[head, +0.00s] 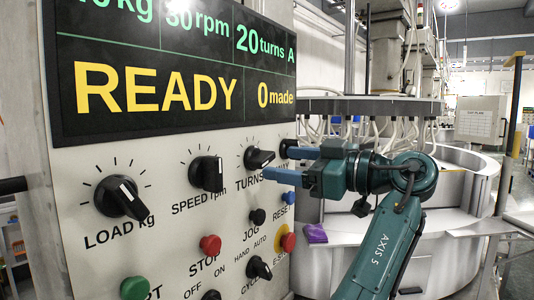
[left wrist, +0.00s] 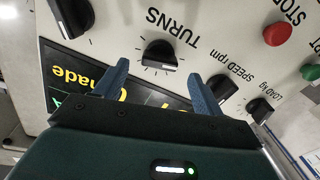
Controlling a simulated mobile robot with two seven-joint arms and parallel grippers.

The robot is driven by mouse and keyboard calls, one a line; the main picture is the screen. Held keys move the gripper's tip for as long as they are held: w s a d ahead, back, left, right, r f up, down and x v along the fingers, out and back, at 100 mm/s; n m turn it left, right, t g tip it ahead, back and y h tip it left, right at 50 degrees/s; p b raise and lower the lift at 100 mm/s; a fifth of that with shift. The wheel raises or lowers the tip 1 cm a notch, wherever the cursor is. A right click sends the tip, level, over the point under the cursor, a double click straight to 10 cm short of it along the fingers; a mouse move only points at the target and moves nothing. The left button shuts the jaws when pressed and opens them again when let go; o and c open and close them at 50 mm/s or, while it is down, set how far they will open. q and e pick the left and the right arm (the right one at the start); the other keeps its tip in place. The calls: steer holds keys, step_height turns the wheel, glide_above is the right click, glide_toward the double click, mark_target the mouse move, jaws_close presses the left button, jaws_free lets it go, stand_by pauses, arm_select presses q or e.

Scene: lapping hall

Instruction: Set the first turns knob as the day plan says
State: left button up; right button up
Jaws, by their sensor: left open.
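In the left wrist view the TURNS knob (left wrist: 159,54) lies ahead, between the lines of the two fingers. My left gripper (head: 278,163) is open, with blue fingers close in front of the panel; it also shows in the left wrist view (left wrist: 157,72). I see no contact with the knob. The display (head: 170,70) reads 30 rpm, 20 turns A, READY, 0 made. My right gripper is not in view.
Nearby are the SPEED knob (head: 206,173), LOAD knob (head: 121,198), another black knob (head: 289,148), a red STOP button (head: 210,245) and a red-yellow E-stop (head: 287,242). A round lapping machine (head: 455,205) stands right.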

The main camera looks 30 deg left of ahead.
mark_target(269, 161)
arm_select(q)
steer(key=a+p, duration=0.1)
steer(key=a, duration=0.4)
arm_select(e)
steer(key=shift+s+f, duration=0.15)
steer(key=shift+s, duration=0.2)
arm_select(q)
steer(key=shift+d, duration=0.1)
steer(key=c, duration=1)
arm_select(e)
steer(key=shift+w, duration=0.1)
